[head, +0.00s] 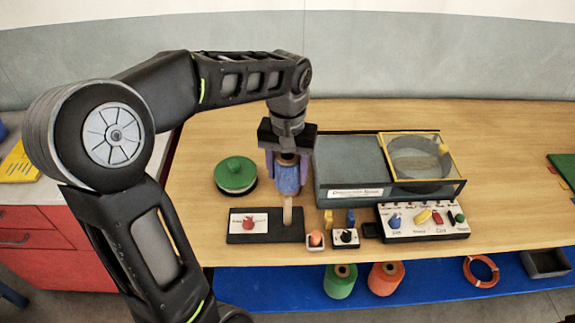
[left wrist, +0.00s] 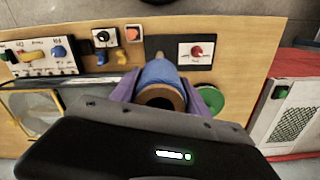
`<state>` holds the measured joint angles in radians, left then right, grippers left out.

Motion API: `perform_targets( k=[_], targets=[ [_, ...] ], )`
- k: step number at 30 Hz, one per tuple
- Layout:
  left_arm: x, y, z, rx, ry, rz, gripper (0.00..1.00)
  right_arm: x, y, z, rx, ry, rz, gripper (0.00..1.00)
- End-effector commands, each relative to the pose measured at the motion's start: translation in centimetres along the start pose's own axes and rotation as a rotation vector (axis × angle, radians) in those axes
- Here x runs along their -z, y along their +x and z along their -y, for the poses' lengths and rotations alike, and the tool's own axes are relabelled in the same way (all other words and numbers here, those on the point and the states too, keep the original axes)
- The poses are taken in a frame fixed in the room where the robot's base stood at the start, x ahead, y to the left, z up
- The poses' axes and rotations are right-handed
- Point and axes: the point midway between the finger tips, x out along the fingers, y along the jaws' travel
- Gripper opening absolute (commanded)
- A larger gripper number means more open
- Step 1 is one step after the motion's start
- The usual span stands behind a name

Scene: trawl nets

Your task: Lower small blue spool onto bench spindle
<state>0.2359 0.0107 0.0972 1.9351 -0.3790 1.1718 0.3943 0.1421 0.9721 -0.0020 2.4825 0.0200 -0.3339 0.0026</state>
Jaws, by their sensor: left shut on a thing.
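The small blue spool (head: 288,179) is upright between the purple fingers of my left gripper (head: 287,172), which is shut on it. The spool also shows in the left wrist view (left wrist: 158,74), with its brown core end (left wrist: 161,97) facing the camera. The bench spindle (head: 287,214), a pale wooden peg, stands on the right part of a black base plate (head: 238,238). In the head view the spool appears just above the spindle tip; I cannot tell the gap or exact alignment. The spindle is mostly hidden in the left wrist view. My right gripper is not in view.
A red knob (head: 248,224) sits on the plate's left part. A green round lidded item (head: 235,175) stands behind left. A grey machine box (head: 349,168) is close on the right. A switch panel (head: 428,220) and small controls (head: 345,238) line the front. Green and orange spools (head: 340,281) stand below.

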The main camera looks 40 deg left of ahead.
Motion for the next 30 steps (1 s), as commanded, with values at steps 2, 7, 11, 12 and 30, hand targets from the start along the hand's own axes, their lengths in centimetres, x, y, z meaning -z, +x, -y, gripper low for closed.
perform_targets(
  k=[2,7,11,12,30],
  targets=[
    [0.0,0.2,0.0,0.0,0.0,0.0,0.08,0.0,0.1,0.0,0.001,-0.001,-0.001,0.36],
    [0.0,1.1,0.0,0.0,0.0,-0.001,0.08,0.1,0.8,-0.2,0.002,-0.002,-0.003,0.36],
    [0.0,2.0,0.0,0.0,0.001,-0.001,0.08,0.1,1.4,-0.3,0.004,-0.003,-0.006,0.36],
    [0.0,2.2,0.0,0.0,0.001,-0.001,0.08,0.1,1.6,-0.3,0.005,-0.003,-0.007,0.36],
    [0.0,2.9,0.0,0.0,0.001,-0.001,0.08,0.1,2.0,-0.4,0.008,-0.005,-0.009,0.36]
  ],
)
